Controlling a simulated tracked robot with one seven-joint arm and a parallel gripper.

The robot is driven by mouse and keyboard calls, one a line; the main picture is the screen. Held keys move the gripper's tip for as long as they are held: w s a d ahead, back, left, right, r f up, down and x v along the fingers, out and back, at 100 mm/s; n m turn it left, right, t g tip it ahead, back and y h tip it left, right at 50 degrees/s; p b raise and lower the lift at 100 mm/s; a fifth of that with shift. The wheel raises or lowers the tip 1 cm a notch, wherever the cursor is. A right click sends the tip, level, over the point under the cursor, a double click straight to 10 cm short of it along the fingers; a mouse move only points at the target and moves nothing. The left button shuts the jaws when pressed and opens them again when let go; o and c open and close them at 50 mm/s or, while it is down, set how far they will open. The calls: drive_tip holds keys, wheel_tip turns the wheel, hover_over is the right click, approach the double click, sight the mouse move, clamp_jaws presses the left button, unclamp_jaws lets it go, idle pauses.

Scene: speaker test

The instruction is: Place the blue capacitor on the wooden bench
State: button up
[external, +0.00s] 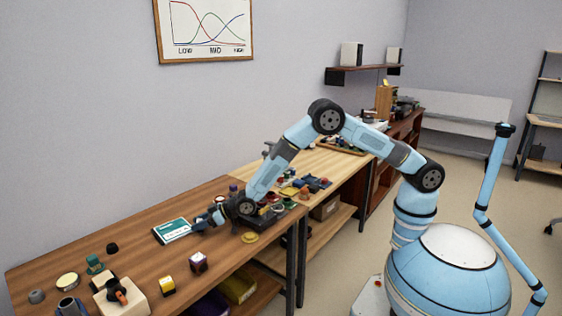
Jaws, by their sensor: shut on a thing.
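My gripper (208,217) reaches down and left over the brown wooden bench (130,236), beside a teal and white card or device (172,231). It is shut on a small dark blue thing (200,224), which looks like the blue capacitor. The thing is small and partly hidden by the fingers. I cannot tell whether it touches the bench top or hangs just above it.
A dark maroon block (198,262), a yellow and black part (167,286) and a yellow disc (250,238) lie near the front edge. A beige block (121,298) stands at the near left. Clutter crowds the bench's right end. Bare wood lies left of the card.

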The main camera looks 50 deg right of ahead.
sight(199, 220)
wheel_tip(199, 220, up, 3)
drive_tip(key=shift+r, duration=0.15)
drive_tip(key=a+r+v, duration=0.2)
drive_tip(key=r+v, duration=0.1)
drive_tip(key=v, duration=1.4)
drive_tip(key=w+d+f+m+t+h, duration=0.1)
drive_tip(key=w+d+f, duration=0.15)
drive_tip(key=d, duration=0.75)
drive_tip(key=w+d+f+m+t+h, duration=0.1)
drive_tip(key=w+d+m+h, duration=0.15)
drive_tip(key=d, duration=0.65)
drive_tip(key=w+d+f+m+t+h, duration=0.1)
drive_tip(key=w+d, duration=0.3)
drive_tip(key=d, duration=0.6)
drive_tip(key=s+d+f+m+h, duration=0.1)
drive_tip(key=d, duration=0.8)
drive_tip(key=s+d+f+m+h, duration=0.1)
drive_tip(key=s+d+m+h, duration=0.1)
drive_tip(key=d, duration=0.7)
drive_tip(key=s+d+f+m+t+h, duration=0.1)
drive_tip(key=d+h, duration=0.1)
drive_tip(key=d, duration=0.6)
drive_tip(key=shift+s+d+f+m, duration=0.25)
drive_tip(key=shift+s+d+f, duration=0.15)
